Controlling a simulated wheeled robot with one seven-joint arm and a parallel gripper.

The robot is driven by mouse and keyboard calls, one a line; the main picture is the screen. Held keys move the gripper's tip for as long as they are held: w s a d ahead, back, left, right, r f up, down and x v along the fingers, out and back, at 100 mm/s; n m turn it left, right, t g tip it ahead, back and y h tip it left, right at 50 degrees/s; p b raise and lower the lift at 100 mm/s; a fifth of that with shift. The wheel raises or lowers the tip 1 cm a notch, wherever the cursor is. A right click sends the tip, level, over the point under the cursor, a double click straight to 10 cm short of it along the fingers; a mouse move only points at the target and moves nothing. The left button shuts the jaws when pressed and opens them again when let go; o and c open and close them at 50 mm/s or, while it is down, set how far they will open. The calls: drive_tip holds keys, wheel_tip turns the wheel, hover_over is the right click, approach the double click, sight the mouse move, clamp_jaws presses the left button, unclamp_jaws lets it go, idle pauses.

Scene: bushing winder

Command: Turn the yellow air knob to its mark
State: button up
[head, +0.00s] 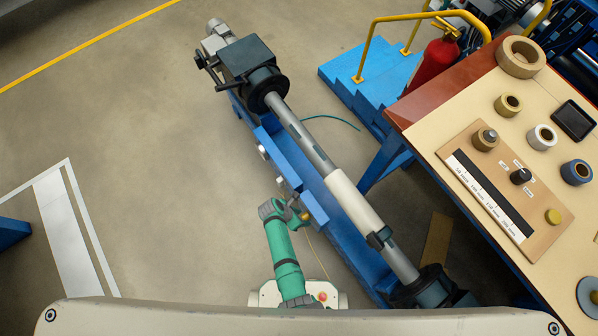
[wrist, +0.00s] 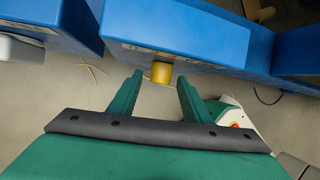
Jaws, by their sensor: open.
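The yellow air knob (wrist: 162,72) sticks out from below the blue machine bed (wrist: 180,38) in the wrist view. My gripper (wrist: 160,77) is open, with one green finger to the left of the knob and one to the right. Gaps show beside the knob; I see no contact. In the head view my gripper (head: 291,213) is beside the near side of the blue bed (head: 285,163). A small yellow spot there (head: 304,216) appears to be the same knob. I cannot make out the knob's mark or its angle.
A long grey shaft with a pale roll (head: 352,200) lies along the bed. Grey fittings (head: 262,152) stick out of its side. A workbench (head: 440,120) with tape rolls and a control panel stands to the right.

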drive_tip(key=v, duration=1)
drive_tip(key=shift+a+r, duration=0.2)
drive_tip(key=shift+r, duration=0.05)
drive_tip(key=shift+s, duration=0.1)
